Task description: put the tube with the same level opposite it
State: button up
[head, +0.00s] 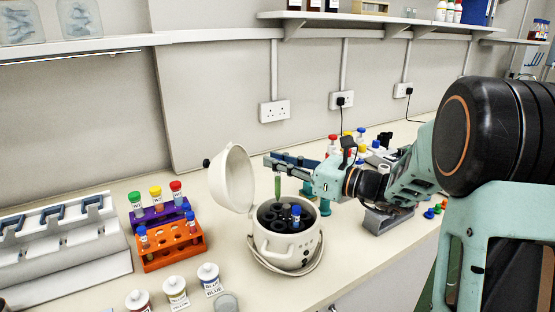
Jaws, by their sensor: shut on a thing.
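The open white centrifuge (286,257) stands on the bench with its lid (232,180) tilted up at the left. A blue-capped tube (296,219) sits in its dark rotor (268,217), at the near right. My gripper (277,165) is over the rotor, shut on an upright greenish tube (277,187). Its cap is hidden or hard to make out, and its lower end is just above or at the far part of the rotor; I cannot tell whether it is in a hole. Liquid levels are too small to read.
An orange rack (173,262) with blue-capped tubes and a purple rack (152,216) with green-, yellow- and red-capped tubes stand left. Labelled jars (176,291) stand in front. More coloured-capped items (333,145) stand behind my arm. A grey-white stand (75,250) is far left.

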aim_at(280, 188)
jog(key=shift+f+b, duration=1.95)
jog(key=shift+f, duration=1.05)
jog(key=shift+f, duration=0.15)
jog(key=shift+f+b, duration=0.5)
jog(key=o, duration=0.9)
jog(key=shift+d, duration=0.1)
jog(key=v, duration=1.1)
jog(key=shift+s+d, duration=0.2)
jog(key=shift+d, duration=0.15)
